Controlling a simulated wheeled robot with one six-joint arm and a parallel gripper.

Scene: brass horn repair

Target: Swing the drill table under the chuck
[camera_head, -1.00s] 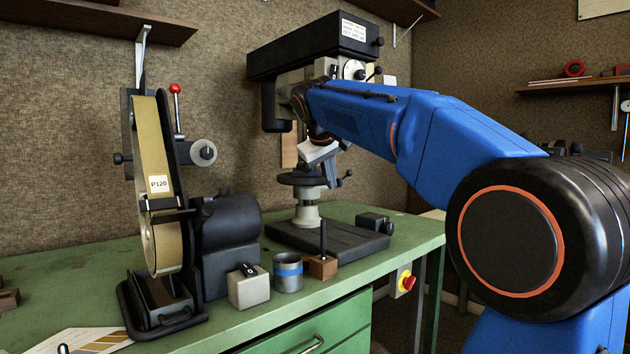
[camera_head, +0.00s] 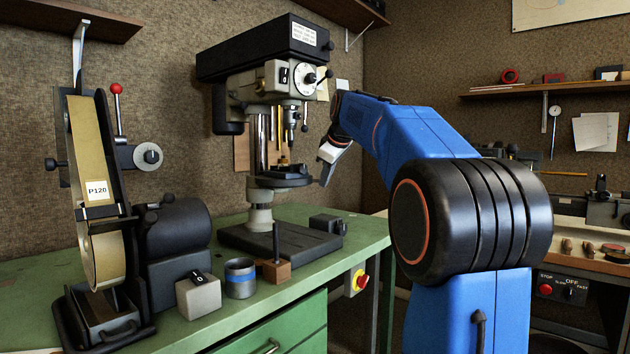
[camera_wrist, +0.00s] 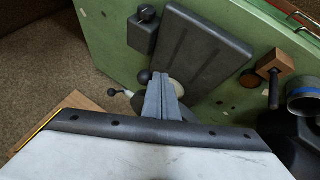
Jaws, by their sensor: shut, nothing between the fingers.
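The drill press stands on the green bench, with its chuck (camera_head: 291,128) hanging right of its pale column (camera_head: 260,215). The round dark drill table (camera_head: 280,182) sits on the column below the chuck and reaches out to its right. In the head view it lies roughly beneath the chuck; exact alignment cannot be told. My gripper (camera_head: 325,182) is shut and empty, fingers pointing down at the table's right edge. Whether it touches the table is unclear. In the wrist view the shut fingers (camera_wrist: 160,100) cover part of the column and table area.
The press base (camera_head: 285,240) and a small black block (camera_head: 326,223) lie below. A wooden block with a pin (camera_head: 276,268), a blue-banded can (camera_head: 240,278), a switch box (camera_head: 198,295) and a belt sander (camera_head: 95,190) stand left. A red stop button (camera_head: 362,282) is on the bench front.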

